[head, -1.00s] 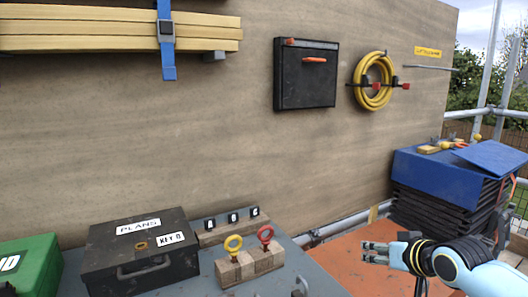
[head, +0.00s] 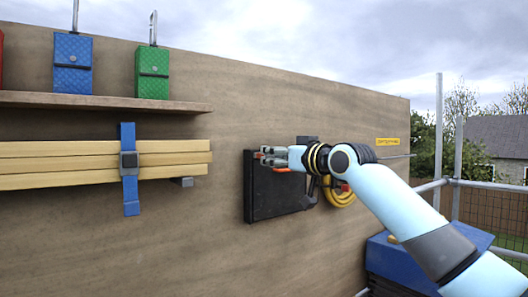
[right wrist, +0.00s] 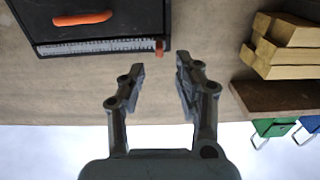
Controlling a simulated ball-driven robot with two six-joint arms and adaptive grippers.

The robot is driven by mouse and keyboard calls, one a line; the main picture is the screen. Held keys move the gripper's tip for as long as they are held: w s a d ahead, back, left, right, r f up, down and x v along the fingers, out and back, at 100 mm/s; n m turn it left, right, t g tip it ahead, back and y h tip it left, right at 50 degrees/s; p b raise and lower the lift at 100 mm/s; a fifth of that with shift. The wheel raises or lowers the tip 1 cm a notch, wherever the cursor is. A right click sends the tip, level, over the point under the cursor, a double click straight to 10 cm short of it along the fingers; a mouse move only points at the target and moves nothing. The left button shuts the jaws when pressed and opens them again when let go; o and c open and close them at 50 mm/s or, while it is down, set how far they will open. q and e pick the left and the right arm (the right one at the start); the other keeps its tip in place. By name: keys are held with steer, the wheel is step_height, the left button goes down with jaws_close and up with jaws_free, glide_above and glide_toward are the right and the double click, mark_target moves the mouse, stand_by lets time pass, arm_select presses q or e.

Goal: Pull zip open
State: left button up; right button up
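A black pouch (head: 262,198) hangs on the plywood wall, partly hidden behind my right gripper (head: 262,157). In the right wrist view the pouch (right wrist: 105,17) appears upside down, with a pale zip (right wrist: 100,46) along its edge. A small orange zip pull (right wrist: 160,47) sits at the zip's right end there. A longer orange tab (right wrist: 83,18) is on the pouch's front. My right gripper (right wrist: 161,66) is open and empty, the pull showing just beyond the gap between its fingertips. I cannot tell the exact distance. My left gripper is not in view.
A yellow coiled hose (head: 340,197) hangs right of the pouch, partly behind my arm. Strapped timber battens (head: 60,165) and a shelf (head: 100,101) with blue and green pouches are on the left. Bare wall lies below and between.

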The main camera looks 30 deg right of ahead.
mark_target(259, 156)
steer(key=w, duration=0.4)
steer(key=shift+w+a, duration=0.2)
steer(key=shift+a, duration=0.05)
jaws_close()
